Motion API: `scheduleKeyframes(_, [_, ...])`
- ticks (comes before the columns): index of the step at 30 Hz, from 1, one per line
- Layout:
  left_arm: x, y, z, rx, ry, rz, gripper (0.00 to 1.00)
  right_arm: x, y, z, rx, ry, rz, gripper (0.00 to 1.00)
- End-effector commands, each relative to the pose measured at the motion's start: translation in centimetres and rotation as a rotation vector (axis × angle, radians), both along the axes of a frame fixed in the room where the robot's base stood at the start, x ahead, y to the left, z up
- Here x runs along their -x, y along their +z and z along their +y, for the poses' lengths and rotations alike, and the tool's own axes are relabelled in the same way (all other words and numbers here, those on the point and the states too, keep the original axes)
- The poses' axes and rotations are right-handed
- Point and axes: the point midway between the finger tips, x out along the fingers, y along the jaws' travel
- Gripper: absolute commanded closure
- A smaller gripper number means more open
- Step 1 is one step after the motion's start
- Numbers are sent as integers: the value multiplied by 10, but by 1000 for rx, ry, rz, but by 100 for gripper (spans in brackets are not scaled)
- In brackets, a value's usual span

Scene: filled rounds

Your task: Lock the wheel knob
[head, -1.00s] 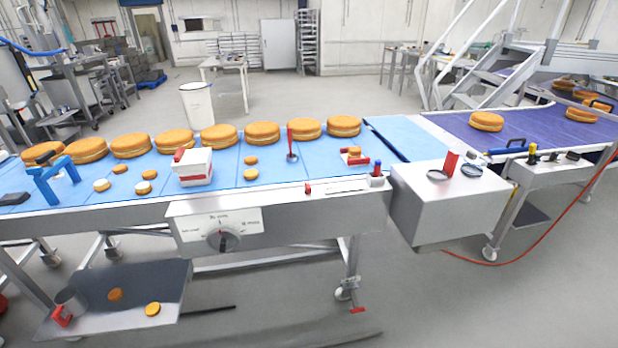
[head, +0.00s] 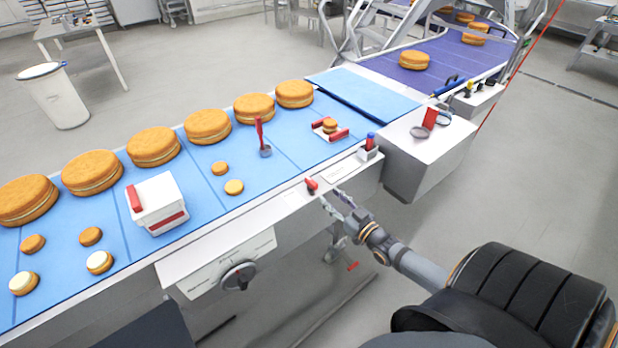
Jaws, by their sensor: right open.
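My right gripper (head: 331,197) comes in from the lower right. It is open and empty, with its fingertips close to the small red knob (head: 311,185) on the front edge of the conveyor; I cannot tell if they touch. A round dark dial knob (head: 239,276) sits on the white front panel (head: 220,268), left of and below the gripper. A red pedal (head: 352,266) shows low by the conveyor's leg; its wheel is hard to make out behind the gripper. No part is clearly marked as the wheel knob. My left gripper is out of view.
The blue conveyor belt (head: 200,200) carries several cakes, a white box (head: 156,204) and a red-handled tool (head: 260,138). A red-and-blue button unit (head: 369,148) stands right of the red knob. A metal box (head: 428,150) adjoins the belt. Floor right of the conveyor is open.

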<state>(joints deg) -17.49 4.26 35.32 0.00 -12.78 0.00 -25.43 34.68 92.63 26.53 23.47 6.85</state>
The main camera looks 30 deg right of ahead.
Motion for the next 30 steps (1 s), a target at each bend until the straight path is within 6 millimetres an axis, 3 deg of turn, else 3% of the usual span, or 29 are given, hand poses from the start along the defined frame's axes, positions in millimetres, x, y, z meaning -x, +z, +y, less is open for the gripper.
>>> scheduleKeyframes(3, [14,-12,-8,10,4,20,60,-22,-2,1,-1,-2,-6,58])
scheduleKeyframes(6, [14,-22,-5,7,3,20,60,-45,-3,3,-2,-2,-7,58])
scheduleKeyframes(13, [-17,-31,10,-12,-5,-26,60,-86,-1,7,1,-2,-3,58])
scheduleKeyframes(17, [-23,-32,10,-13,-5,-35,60,-96,0,7,0,-2,-1,58])
scheduleKeyframes(26, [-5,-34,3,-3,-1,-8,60,-99,0,8,0,-2,1,58])
scheduleKeyframes(30, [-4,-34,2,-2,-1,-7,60,-99,0,8,0,-2,1,73])
